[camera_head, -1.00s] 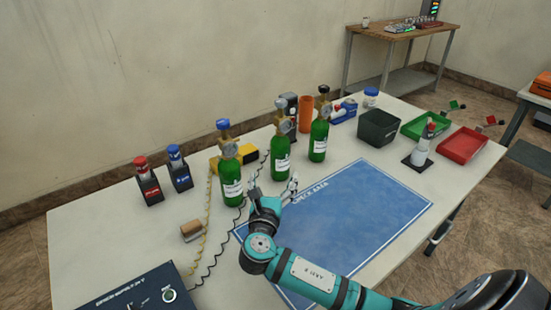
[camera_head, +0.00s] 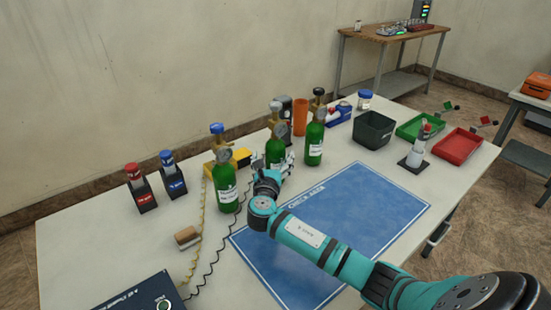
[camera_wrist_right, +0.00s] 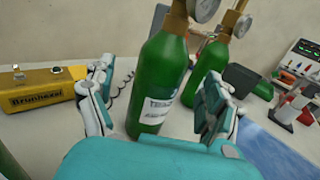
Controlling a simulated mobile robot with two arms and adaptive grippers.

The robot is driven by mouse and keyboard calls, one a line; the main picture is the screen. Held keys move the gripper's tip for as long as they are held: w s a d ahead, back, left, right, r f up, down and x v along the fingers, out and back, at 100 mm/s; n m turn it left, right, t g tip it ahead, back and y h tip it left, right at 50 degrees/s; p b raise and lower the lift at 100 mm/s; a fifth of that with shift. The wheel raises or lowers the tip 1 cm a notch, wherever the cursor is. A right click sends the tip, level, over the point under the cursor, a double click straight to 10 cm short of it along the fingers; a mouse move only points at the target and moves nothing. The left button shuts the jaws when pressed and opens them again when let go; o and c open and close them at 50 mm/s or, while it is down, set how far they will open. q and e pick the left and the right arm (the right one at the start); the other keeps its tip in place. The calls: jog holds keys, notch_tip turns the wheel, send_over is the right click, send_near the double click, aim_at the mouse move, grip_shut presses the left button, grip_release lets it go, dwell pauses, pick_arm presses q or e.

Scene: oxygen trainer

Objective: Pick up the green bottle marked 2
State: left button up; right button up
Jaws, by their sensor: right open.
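Three green bottles with gauges on top stand in a row on the table: one with a blue top (camera_head: 225,186), a middle one with a pale top (camera_head: 275,152) and one with a dark top (camera_head: 315,145). Their marks are too small to read, so I cannot tell which is 2. My right gripper (camera_head: 275,170) is open at the middle bottle and hides its lower part. In the right wrist view that bottle (camera_wrist_right: 158,82) stands upright between the spread fingers, its white label partly showing. The dark-topped bottle (camera_wrist_right: 205,68) is behind it to the right. My left gripper is not in view.
A yellow box (camera_head: 240,158) stands close behind the bottles. A blue mat (camera_head: 345,220) lies in front. A dark bin (camera_head: 373,130), a green tray (camera_head: 415,128) and a red tray (camera_head: 458,146) are at right. Cables run along the left.

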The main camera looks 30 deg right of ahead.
aim_at(276, 150)
jog(key=x, duration=0.5)
jog(key=shift+s+f, duration=0.1)
jog(key=shift+f, duration=0.05)
jog(key=c, duration=1.8)
grip_shut()
